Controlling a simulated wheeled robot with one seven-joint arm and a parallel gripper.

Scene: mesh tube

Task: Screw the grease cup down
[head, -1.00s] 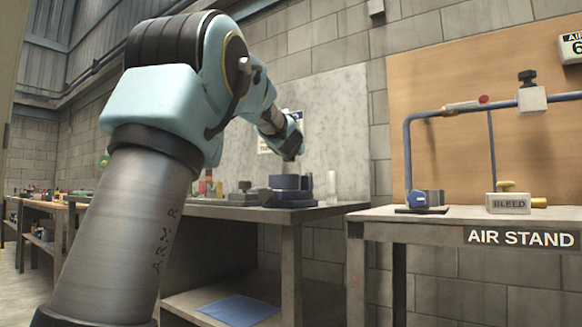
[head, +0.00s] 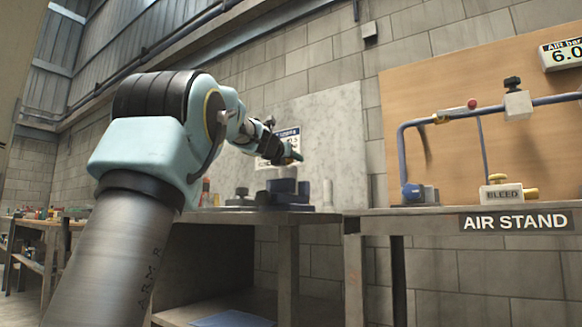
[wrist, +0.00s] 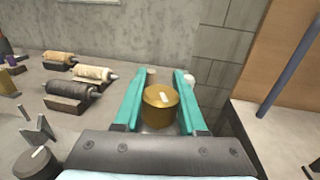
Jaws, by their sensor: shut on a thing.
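A brass-coloured grease cup (wrist: 158,112), round with a small pale mark on its top, sits between the teal fingers of my gripper (wrist: 160,92) in the wrist view. The fingers are shut on it from both sides. In the head view my gripper (head: 294,155) is small, just above a dark blue block-like fixture (head: 284,190) on the bench. The cup's underside is hidden, so I cannot tell whether it touches anything below.
On the workbench (head: 232,217), several wrapped cylinders on small blocks (wrist: 72,92) lie left of my gripper. A dark round knob (wrist: 38,163) is near left. The air stand (head: 405,212) with blue pipework is to the right, across a gap.

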